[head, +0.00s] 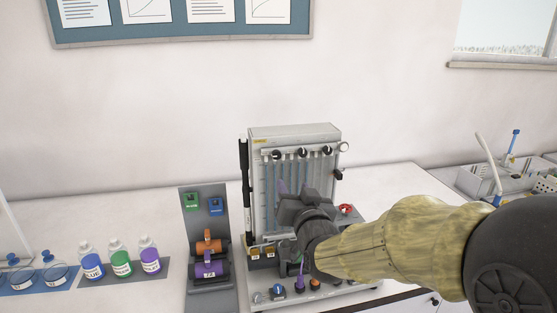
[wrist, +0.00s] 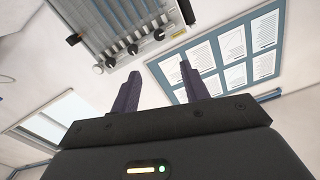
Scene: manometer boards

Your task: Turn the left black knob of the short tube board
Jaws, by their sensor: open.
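The tube board (head: 295,131) is a pale upright panel with several vertical tubes on the white bench. Three black knobs sit in a row near its top. The left black knob (head: 277,155) is clear of my gripper in the head view. In the wrist view the board is upside down, and this knob (wrist: 159,34) is the rightmost of the row. My gripper (head: 293,187) is open and empty, in front of the board and below the knob row. Its dark fingers also show in the wrist view (wrist: 157,77), apart from the knobs. My arm hides the board's lower right part.
Left of the board stands a grey rack (head: 210,266) with orange and purple items. Further left are labelled bottles (head: 121,262). A red knob (head: 346,209) is beside my wrist. A grey rack (head: 535,178) stands at the right. Bench behind the left items is clear.

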